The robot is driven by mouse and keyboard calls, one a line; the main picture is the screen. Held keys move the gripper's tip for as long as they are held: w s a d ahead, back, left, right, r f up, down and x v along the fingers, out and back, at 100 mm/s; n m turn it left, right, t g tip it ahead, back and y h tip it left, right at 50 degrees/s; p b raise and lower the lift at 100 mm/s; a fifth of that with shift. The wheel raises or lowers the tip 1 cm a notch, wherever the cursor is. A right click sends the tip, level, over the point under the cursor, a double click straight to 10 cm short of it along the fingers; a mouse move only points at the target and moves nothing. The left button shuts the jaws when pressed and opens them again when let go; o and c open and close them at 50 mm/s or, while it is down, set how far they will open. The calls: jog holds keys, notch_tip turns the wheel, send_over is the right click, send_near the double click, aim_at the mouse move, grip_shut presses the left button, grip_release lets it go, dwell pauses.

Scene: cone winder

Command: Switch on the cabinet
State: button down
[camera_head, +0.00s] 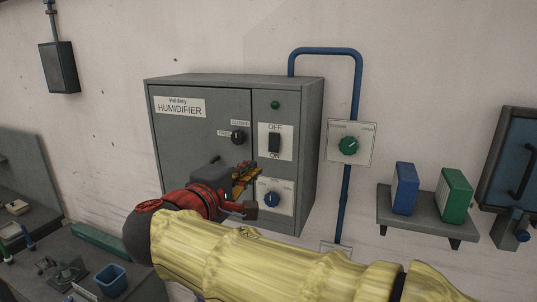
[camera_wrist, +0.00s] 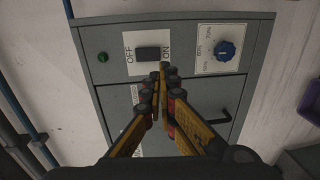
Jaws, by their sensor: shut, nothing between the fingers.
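The grey humidifier cabinet (camera_head: 200,145) hangs on the wall in the head view. Its right panel carries a black rocker switch (camera_head: 274,142) on a white plate, OFF above and ON below. The switch also shows in the wrist view (camera_wrist: 149,53), turned sideways. Which way it is tipped I cannot tell. A green lamp (camera_head: 275,105) sits above it; whether it is lit is unclear. My gripper (camera_head: 251,172) is shut and empty in front of the cabinet, below and left of the switch. In the wrist view its fingertips (camera_wrist: 162,70) are close beside the switch; contact cannot be told.
A blue dial (camera_head: 271,199) is below the switch, and a black latch knob (camera_head: 238,137) and a door handle (camera_wrist: 222,116) are to its left. A green valve dial (camera_head: 348,146) on a blue pipe and a shelf (camera_head: 425,222) with two boxes stand to the right.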

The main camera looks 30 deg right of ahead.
aim_at(273, 152)
jog(key=p+x, duration=0.3)
jog(key=x, duration=0.8)
jog(key=shift+w+d+p, duration=0.2)
jog(key=shift+d+p, duration=0.15)
jog(key=shift+p, duration=0.05)
jog(key=shift+f, duration=0.1)
jog(key=shift+w+d+f+b, duration=0.15)
jog(key=shift+f+b, duration=0.15)
jog(key=shift+b, duration=0.9)
jog(key=b, duration=0.3)
jog(key=shift+w+d+f+t+h, duration=0.1)
jog(key=shift+d+f+t+h, duration=0.05)
jog(key=shift+t+h, duration=0.2)
jog(key=shift+r, duration=0.35)
